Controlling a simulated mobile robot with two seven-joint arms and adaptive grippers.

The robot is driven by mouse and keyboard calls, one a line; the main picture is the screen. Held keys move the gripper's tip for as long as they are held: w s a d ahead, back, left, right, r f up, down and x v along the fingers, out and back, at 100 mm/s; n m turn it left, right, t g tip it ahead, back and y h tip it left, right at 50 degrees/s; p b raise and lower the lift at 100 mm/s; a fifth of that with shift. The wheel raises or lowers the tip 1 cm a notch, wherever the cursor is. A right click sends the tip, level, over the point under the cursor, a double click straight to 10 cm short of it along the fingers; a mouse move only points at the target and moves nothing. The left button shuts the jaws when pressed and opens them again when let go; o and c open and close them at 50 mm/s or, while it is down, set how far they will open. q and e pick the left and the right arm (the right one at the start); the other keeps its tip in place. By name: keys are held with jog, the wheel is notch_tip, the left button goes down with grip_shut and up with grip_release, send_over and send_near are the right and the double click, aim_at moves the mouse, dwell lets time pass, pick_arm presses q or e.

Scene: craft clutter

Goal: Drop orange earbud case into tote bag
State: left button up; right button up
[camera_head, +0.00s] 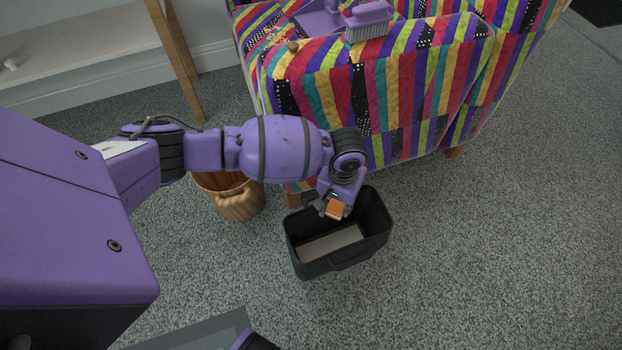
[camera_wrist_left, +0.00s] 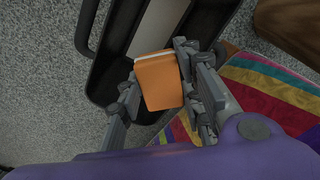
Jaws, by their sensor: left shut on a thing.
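The orange earbud case (camera_head: 336,209) is a small orange block with a pale edge. My left gripper (camera_head: 332,204) is shut on it and holds it over the black open-topped tote (camera_head: 352,263). In the left wrist view the case (camera_wrist_left: 160,82) sits between the two grey fingers of the left gripper (camera_wrist_left: 158,92). The tote (camera_wrist_left: 108,48) shows behind it, with a handle on its side and a pale flat floor or sheet inside. My right gripper is not in view.
A brown wooden-looking basket (camera_head: 238,200) stands left of the tote, partly behind my arm. A striped sofa (camera_head: 400,95) stands behind, with a purple brush (camera_head: 369,22) on it. Grey carpet (camera_head: 500,240) to the right is clear.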

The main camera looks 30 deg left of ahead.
pick_arm(q)
jog(key=shift+r, duration=0.1)
jog(key=o, duration=1.2)
jog(key=shift+o, duration=0.2)
notch_tip(320, 180, up, 12)
